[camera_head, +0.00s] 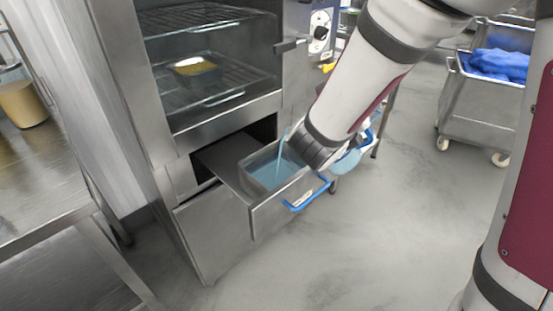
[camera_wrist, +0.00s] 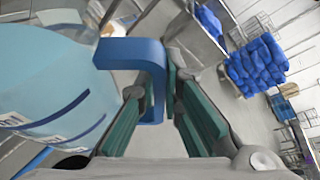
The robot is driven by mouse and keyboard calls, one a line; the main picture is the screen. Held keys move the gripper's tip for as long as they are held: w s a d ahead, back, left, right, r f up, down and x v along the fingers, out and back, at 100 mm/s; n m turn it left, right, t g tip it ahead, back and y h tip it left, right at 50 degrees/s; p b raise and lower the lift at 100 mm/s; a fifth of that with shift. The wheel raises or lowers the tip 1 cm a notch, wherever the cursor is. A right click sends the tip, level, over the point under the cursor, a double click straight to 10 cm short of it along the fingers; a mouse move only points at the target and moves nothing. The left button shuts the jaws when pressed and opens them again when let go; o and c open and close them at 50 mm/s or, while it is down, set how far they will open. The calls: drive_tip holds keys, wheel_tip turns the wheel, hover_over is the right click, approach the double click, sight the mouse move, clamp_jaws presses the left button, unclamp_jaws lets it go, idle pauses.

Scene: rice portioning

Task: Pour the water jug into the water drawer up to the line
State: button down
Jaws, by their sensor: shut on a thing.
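The water drawer (camera_head: 252,219) is pulled out below the steel cabinet. A basin of blue water (camera_head: 262,172) sits in it, and a thin stream (camera_head: 279,160) falls into the basin. I cannot make out a fill line there. The translucent water jug (camera_head: 347,164) is tilted over the drawer, partly hidden by my arm. In the wrist view, the jug (camera_wrist: 45,85) fills the left side, with dark blue marks on its wall. My gripper (camera_wrist: 170,95), with green pads, is shut on the jug's blue handle (camera_wrist: 132,52).
The drawer's blue pull handle (camera_head: 308,199) sticks out at its front. The cabinet above (camera_head: 222,122) holds wire racks and a pan of yellow food (camera_head: 195,67). A steel table (camera_head: 35,185) stands at left. A wheeled cart with blue cloth (camera_head: 500,65) stands at right. The front floor is clear.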

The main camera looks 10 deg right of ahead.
drive_tip(key=shift+w+a+r, duration=0.1)
drive_tip(key=shift+a+r+n+p, duration=0.15)
drive_tip(key=shift+a+n+p, duration=0.1)
drive_tip(key=shift+n+p, duration=0.05)
drive_tip(key=shift+w+a, duration=0.1)
drive_tip(key=shift+w, duration=0.05)
drive_tip(key=shift+w+a+f+n+h, duration=0.25)
drive_tip(key=shift+a+f+n+h, duration=0.2)
drive_tip(key=shift+a+n+h, duration=0.2)
idle(1.2)
drive_tip(key=shift+a+n, duration=0.1)
drive_tip(key=shift+n, duration=0.15)
idle(0.6)
idle(0.4)
